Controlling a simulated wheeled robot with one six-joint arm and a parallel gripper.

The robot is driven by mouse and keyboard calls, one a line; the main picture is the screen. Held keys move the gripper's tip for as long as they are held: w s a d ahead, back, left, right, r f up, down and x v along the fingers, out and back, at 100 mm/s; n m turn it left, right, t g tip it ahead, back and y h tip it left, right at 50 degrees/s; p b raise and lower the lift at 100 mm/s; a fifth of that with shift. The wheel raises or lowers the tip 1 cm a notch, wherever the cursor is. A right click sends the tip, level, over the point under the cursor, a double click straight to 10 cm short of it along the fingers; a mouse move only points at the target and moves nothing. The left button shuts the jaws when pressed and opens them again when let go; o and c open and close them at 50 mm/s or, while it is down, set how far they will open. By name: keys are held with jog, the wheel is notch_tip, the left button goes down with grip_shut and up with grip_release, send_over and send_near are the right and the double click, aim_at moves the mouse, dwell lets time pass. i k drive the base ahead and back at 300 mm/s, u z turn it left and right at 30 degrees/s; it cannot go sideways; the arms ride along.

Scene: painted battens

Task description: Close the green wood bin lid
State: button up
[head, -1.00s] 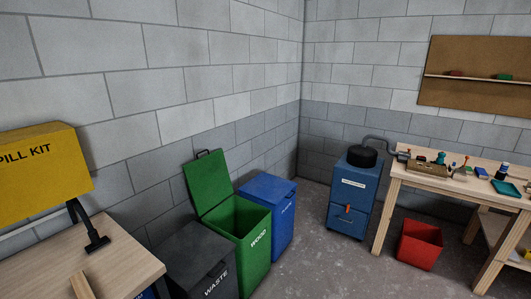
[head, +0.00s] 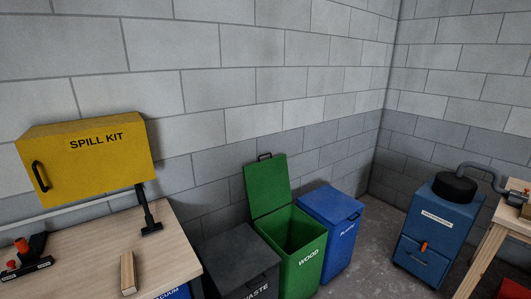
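The green wood bin (head: 308,262) stands against the grey block wall, marked WOOD on its front. Its green lid (head: 267,186) is open, tilted up and back against the wall side, with a dark handle (head: 265,156) at its top edge. The dark inside of the bin shows; I cannot see what is in it. My gripper is not in view.
A dark waste bin (head: 236,262) stands left of the green bin, a blue bin (head: 333,223) right, both lids shut. A wooden bench (head: 90,262) and a yellow spill kit box (head: 88,158) are at left. A blue machine (head: 437,232) stands right; floor (head: 365,265) between is clear.

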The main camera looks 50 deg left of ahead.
aim_at(267, 181)
jog(key=u, duration=0.35)
jog(key=i, duration=2)
jog(key=u, duration=1.4)
jog(key=i, duration=1.2)
jog(key=u, duration=1.3)
jog(key=i, duration=0.35)
jog(key=u, duration=0.2)
